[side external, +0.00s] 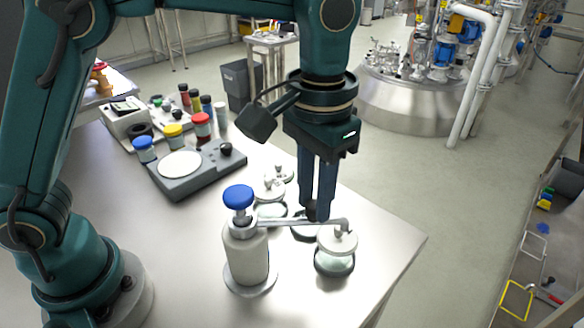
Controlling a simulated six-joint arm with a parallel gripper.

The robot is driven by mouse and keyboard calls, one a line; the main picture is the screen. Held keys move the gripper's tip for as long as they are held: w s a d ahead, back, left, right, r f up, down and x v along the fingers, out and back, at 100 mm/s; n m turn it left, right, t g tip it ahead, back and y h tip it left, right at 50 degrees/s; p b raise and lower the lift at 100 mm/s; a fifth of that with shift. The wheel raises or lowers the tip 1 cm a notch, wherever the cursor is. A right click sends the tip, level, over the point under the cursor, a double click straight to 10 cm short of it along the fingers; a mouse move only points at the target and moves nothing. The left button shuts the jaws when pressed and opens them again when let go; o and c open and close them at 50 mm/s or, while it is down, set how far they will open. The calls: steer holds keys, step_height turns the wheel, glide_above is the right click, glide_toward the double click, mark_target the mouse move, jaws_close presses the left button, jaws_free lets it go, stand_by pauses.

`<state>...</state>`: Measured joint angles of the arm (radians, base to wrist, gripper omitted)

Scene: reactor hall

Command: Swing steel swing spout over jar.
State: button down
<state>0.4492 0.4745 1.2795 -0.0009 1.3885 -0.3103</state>
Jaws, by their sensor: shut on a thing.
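A grey dispenser bottle (246,258) with a blue top knob (238,196) stands on a round base near the table's front. Its steel swing spout (287,222) reaches out to the right, with its downturned end over or very near a glass jar (335,262) with a pale top. I cannot tell if the end is exactly centred over the jar. My gripper (317,212) points down with its blue-grey fingers shut on the spout, around a dark part short of its end. The fingertips partly hide the spout there.
More jars (271,210) stand behind the spout, one partly hidden beneath it. A grey device with a round pale plate (180,164) and several colour-capped bottles (201,126) are at the back left. The table (385,240) is clear to the right, up to its edge.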

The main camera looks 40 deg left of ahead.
steer(key=w+a+n, duration=0.2)
steer(key=a+n, duration=0.4)
steer(key=n, duration=0.2)
steer(key=shift+w+a+n, duration=0.25)
steer(key=shift+w+n, duration=0.05)
steer(key=shift+w, duration=0.05)
stand_by(0.3)
steer(key=c, duration=0.7)
jaws_free()
steer(key=shift+o, duration=0.2)
steer(key=shift+r, duration=2.6)
